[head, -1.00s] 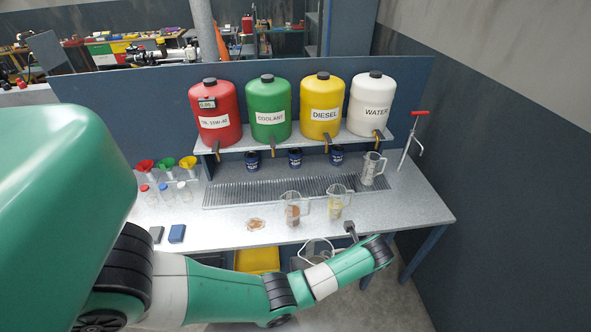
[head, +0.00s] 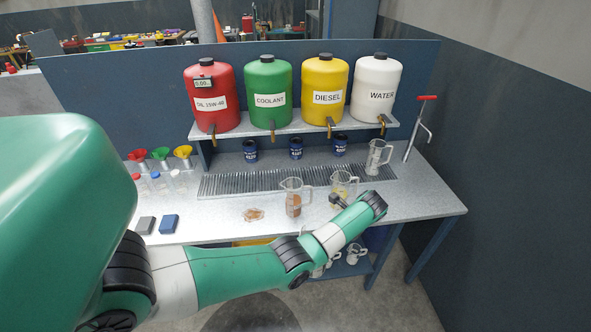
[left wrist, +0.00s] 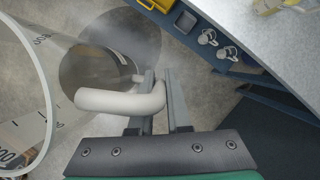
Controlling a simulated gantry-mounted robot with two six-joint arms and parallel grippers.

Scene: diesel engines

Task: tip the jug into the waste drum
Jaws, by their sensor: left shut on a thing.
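In the left wrist view my left gripper (left wrist: 160,85) is shut on the pale handle of a clear jug (left wrist: 45,100) with printed marks. The jug hangs over the floor, cut off by the left edge, its wide rim towards the camera. I cannot tell what is in it. I cannot make out the waste drum for sure. My right gripper is not in view.
On the bench (head: 420,200) stand a jug with brown liquid (head: 293,203), a yellowish jug (head: 342,187) and a clear jug (head: 375,158). A brown spill (head: 253,215) lies beside them. Small jugs (head: 354,254) sit on the lower shelf. A dark round patch (left wrist: 110,45) shows on the floor.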

